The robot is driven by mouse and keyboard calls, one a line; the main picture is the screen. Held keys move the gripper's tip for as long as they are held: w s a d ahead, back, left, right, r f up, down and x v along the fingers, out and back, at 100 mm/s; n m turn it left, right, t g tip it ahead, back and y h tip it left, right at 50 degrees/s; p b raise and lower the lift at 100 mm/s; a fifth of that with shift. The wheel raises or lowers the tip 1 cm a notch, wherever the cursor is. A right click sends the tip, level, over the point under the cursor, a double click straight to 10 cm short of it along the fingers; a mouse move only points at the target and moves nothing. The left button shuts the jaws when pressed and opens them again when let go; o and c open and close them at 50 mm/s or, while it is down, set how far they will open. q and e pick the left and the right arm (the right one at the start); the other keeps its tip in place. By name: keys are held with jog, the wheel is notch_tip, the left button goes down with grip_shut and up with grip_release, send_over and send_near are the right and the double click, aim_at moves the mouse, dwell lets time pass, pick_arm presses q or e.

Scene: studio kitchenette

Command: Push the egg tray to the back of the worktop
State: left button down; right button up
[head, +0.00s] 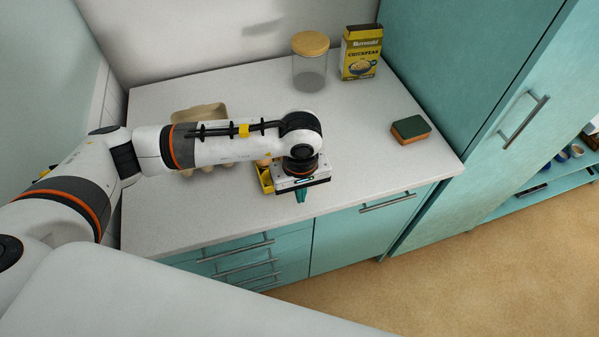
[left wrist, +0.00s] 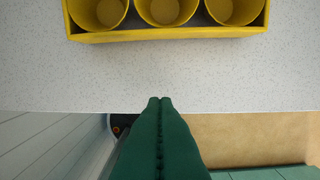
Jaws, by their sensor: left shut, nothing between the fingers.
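A yellow tray with round cups (head: 266,181), which I take to be the egg tray, sits near the front of the worktop, mostly hidden under my left arm and wrist in the head view. A brownish round thing shows at its back. In the left wrist view the tray's yellow edge (left wrist: 170,35) and three cups that look empty show at the top. My left gripper (head: 300,196) points down by the worktop's front edge, with green fingers shut and empty. In the wrist view its fingertips (left wrist: 160,101) are apart from the tray, on its front side. My right gripper is out of view.
A beige carton (head: 202,111) lies behind my arm, partly hidden. A glass jar with a wooden lid (head: 310,70) and a yellow chickpea box (head: 360,55) stand at the back. A sponge (head: 411,129) lies at right. The worktop (head: 350,150) is clear between them.

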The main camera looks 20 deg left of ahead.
pick_arm(q)
jog(key=f, duration=0.1)
jog(key=f+p, duration=0.1)
jog(key=shift+w+a+f, duration=0.25)
jog(key=shift+w+f, duration=0.05)
jog(key=shift+f, duration=0.1)
jog(key=shift+w+a+p, duration=0.65)
jog(key=shift+w+p, duration=0.05)
jog(key=shift+w, duration=0.25)
jog(key=shift+w+a, duration=0.15)
jog(key=shift+w, duration=0.1)
jog(key=shift+w+a+f, duration=0.15)
jog(key=shift+w, duration=0.1)
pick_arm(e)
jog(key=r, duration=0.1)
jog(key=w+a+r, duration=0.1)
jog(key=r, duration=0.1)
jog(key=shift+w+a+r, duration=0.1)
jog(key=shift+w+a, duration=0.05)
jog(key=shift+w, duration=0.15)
